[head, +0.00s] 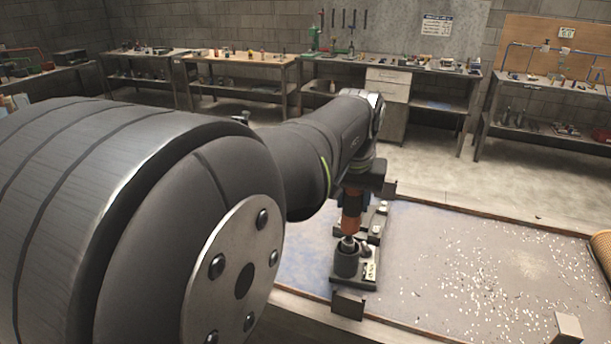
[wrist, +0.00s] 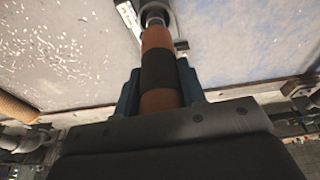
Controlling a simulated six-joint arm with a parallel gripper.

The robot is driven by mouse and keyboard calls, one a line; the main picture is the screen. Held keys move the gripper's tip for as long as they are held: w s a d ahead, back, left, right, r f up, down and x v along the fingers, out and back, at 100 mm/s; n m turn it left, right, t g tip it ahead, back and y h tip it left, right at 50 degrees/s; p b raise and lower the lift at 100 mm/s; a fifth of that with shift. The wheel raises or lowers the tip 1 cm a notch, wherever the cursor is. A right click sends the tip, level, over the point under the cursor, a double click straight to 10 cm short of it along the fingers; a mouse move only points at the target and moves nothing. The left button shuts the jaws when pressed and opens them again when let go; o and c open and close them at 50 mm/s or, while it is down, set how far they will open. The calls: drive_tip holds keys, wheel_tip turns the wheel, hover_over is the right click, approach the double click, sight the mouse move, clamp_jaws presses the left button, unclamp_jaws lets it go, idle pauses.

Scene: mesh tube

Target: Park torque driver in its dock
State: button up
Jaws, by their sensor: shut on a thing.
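The torque driver (head: 350,222) has an orange handle, a black band and a silver lower end. It hangs upright, tip down, in my gripper (head: 354,199). In the wrist view the driver (wrist: 158,40) runs between two blue fingers, and my gripper (wrist: 160,88) is shut on it. The dock (head: 347,264) is a dark round cup on a base plate, directly below the driver. The driver's silver end is at the cup's mouth; I cannot tell how far inside it is. In the wrist view the dock (wrist: 181,30) shows partly behind the driver's end.
The work table (head: 420,270) has a raised rim and pale chips scattered on its right side. Another dark fixture (head: 378,222) stands just behind the dock. A tan mesh tube (head: 602,250) lies at the right edge. Benches line the far walls.

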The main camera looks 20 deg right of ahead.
sight(350, 225)
drive_tip(key=shift+s+a+x, duration=0.2)
drive_tip(key=shift+x, duration=0.95)
drive_tip(key=shift+s+a+x, duration=0.15)
drive_tip(key=shift+s+x, duration=0.05)
drive_tip(key=shift+x, duration=0.9)
drive_tip(key=shift+s+a+x, duration=0.2)
drive_tip(key=shift+x, duration=0.95)
idle(2.8)
drive_tip(key=o, duration=1.2)
drive_tip(key=shift+f, duration=0.2)
drive_tip(key=shift+c, duration=0.2)
drive_tip(key=v, duration=1.7)
drive_tip(key=shift+r, duration=0.25)
